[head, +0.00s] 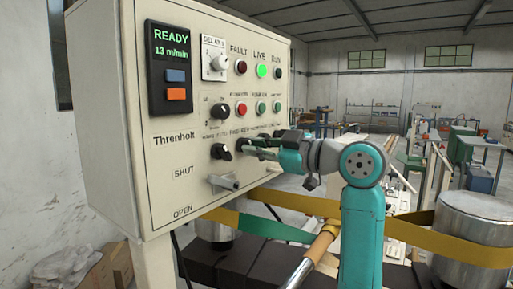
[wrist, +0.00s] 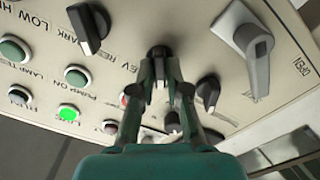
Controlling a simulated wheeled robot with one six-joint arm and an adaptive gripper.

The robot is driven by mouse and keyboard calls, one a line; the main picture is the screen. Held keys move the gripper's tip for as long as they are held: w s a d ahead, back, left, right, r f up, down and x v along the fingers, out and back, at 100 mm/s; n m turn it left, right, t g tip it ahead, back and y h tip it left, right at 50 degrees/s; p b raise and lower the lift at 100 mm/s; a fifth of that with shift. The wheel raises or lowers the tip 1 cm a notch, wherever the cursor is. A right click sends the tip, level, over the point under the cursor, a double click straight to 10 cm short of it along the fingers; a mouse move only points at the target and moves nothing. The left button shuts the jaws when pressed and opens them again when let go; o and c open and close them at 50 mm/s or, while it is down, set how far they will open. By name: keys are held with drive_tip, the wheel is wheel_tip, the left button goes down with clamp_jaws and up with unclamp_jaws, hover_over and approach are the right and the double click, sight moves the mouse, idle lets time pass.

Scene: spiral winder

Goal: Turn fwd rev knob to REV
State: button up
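The control panel (head: 185,185) fills the left of the head view. My gripper (head: 250,146) is up against its lower knob row, under the FWD REV label. In the wrist view, my gripper (wrist: 160,72) has a finger on each side of the dark fwd rev knob (wrist: 158,52), and the fingers look closed on it. A label ending in REV (wrist: 122,66) lies just left of the knob there. The fingers hide most of the knob, so I cannot read its setting. In the head view my gripper covers it.
A black knob (head: 222,152) sits just left of my gripper, with a grey lever (head: 224,183) below. In the wrist view another black knob (wrist: 208,92) is close to my right finger. A lit green LIVE lamp (head: 261,71) is higher up. Yellow belts (head: 430,240) run below the arm.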

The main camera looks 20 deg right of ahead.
drive_tip(key=shift+m, duration=0.3)
clamp_jaws()
drive_tip(key=m, duration=1.3)
drive_tip(key=shift+m, duration=0.3)
drive_tip(key=o, duration=0.7)
unclamp_jaws()
